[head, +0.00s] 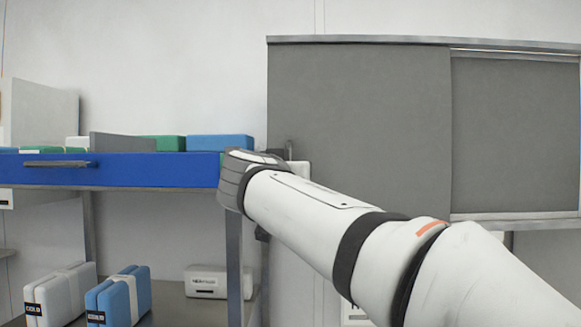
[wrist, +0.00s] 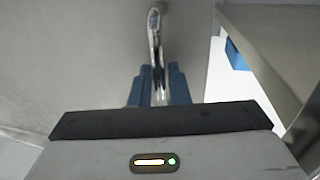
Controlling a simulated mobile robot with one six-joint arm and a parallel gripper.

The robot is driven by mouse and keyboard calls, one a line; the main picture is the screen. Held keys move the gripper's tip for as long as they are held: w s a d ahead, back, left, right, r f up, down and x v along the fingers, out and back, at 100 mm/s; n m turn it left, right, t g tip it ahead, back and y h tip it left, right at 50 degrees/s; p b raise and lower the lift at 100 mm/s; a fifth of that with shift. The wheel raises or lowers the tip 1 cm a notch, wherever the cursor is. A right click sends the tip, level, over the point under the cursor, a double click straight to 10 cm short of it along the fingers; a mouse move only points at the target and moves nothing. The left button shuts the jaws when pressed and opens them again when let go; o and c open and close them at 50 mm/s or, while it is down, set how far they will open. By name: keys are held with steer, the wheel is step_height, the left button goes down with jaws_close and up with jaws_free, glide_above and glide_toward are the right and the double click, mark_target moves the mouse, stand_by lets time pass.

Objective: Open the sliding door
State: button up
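The sliding door (head: 350,130) is a large grey panel in front of a second grey panel (head: 515,135) on its right. The door's metal handle (head: 289,150) stands at its left edge, partly hidden by my arm. In the wrist view the door surface (wrist: 70,50) fills the left side, and the shiny upright handle (wrist: 155,45) runs down between my blue fingertips. My gripper (wrist: 159,88) has one finger on each side of the handle, close against it, with no clear gap showing. In the head view my fingers are hidden behind my wrist.
A blue-fronted shelf (head: 150,170) with green and blue boxes stands left of the door, its end close to my wrist. White and blue cases (head: 118,297) stand on the lower shelf. A grey ledge (wrist: 265,55) is at right in the wrist view.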

jaws_close()
steer(key=shift+w+f, duration=0.1)
steer(key=shift+f, duration=0.05)
stand_by(0.5)
